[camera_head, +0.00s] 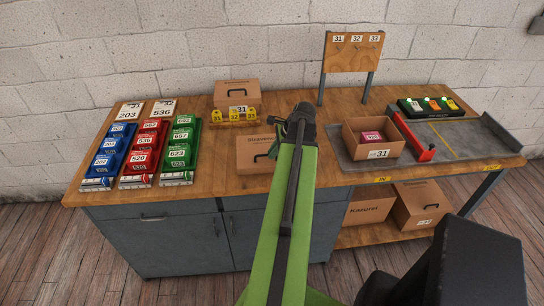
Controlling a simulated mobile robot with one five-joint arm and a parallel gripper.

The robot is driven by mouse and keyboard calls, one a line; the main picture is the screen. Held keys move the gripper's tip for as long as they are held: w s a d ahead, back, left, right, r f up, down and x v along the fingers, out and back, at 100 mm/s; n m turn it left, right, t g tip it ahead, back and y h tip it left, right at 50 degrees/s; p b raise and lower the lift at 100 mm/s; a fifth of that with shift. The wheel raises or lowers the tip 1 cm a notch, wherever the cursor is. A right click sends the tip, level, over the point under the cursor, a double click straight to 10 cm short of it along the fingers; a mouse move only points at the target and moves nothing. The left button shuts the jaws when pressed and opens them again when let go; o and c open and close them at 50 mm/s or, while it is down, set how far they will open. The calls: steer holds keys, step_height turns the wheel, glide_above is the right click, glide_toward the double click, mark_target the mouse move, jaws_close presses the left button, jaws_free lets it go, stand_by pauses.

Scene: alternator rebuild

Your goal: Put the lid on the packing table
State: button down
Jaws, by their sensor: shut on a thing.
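My gripper (302,116) is over the middle of the wooden packing table (215,165). My green arm reaches up to it and hides the jaws and what is between them. A flat cardboard lid (252,146) with printed text and a dark handle mark shows just left of my arm. Its right part is hidden behind the arm, and I cannot tell whether it touches the table. An open cardboard box (372,153) labelled 31 stands to the right with a pink packet (372,137) inside.
A cardboard piece (237,86) with a dark handle stands at the back, behind a yellow numbered rack (222,118). Blue, red and green bins (180,153) fill the left. A numbered sign (353,52) and red-handled grey tray (470,135) are right. Boxes (370,207) sit below.

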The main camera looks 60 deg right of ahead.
steer(key=shift+f, duration=0.15)
steer(key=c, duration=1.5)
jaws_free()
steer(key=p+v, duration=1)
steer(key=v, duration=0.2)
steer(key=shift+s+p, duration=0.1)
steer(key=shift+p, duration=0.3)
